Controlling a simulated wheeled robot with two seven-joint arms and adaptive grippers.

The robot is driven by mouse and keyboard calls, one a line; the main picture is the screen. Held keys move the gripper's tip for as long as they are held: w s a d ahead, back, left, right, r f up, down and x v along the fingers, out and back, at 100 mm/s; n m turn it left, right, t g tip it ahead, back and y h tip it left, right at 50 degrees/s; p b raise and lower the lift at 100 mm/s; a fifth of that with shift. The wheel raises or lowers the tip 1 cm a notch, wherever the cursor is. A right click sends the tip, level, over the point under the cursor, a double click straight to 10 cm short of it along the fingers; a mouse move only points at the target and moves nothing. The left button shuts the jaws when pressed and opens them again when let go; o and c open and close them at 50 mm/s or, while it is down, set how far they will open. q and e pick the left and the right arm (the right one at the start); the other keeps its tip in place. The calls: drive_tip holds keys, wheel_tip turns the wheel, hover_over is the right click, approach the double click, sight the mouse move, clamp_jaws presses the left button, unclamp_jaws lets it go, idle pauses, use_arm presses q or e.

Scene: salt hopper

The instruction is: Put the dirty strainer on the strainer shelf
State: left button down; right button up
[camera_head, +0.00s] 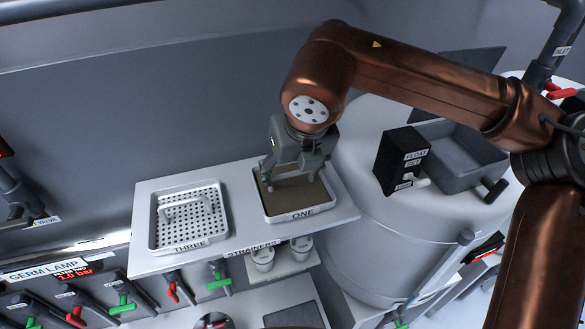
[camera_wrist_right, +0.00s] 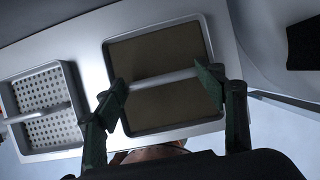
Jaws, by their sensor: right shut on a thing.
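The dirty strainer (camera_head: 285,205) is a square pale-rimmed tray filled with brown, with the label ONE at its front. It is at the right part of the white strainer shelf (camera_head: 238,208); I cannot tell whether it rests fully on the shelf or sits slightly above it. My right gripper (camera_head: 292,181) reaches down from above and is shut on the strainer's handle. In the right wrist view, the handle bar (camera_wrist_right: 165,79) runs between the two fingers of the gripper (camera_wrist_right: 164,92), over the brown surface (camera_wrist_right: 165,108). My left gripper is not in view.
A clean perforated strainer (camera_head: 185,228) labelled THREE sits on the shelf's left part. A large pale tank (camera_head: 370,240) stands close on the right, with a black FLOAT KEY box (camera_head: 402,160) and a grey bin (camera_head: 460,160) on top. Two small cups (camera_head: 263,257) are below the shelf.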

drive_tip(key=shift+s+f, duration=0.1)
drive_tip(key=shift+s, duration=0.25)
drive_tip(key=shift+w+f, duration=0.15)
drive_tip(key=shift+f, duration=0.05)
drive_tip(key=o, duration=1.6)
drive_tip(key=shift+c, duration=0.2)
drive_tip(key=o, duration=0.3)
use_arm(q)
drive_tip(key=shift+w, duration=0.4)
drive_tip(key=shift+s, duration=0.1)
use_arm(e)
drive_tip(key=shift+r, duration=0.4)
use_arm(q)
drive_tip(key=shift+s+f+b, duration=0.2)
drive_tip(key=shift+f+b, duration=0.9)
drive_tip(key=shift+b, duration=0.1)
use_arm(e)
drive_tip(key=v, duration=1.1)
drive_tip(key=shift+s+r, duration=0.25)
drive_tip(key=shift+s, duration=0.05)
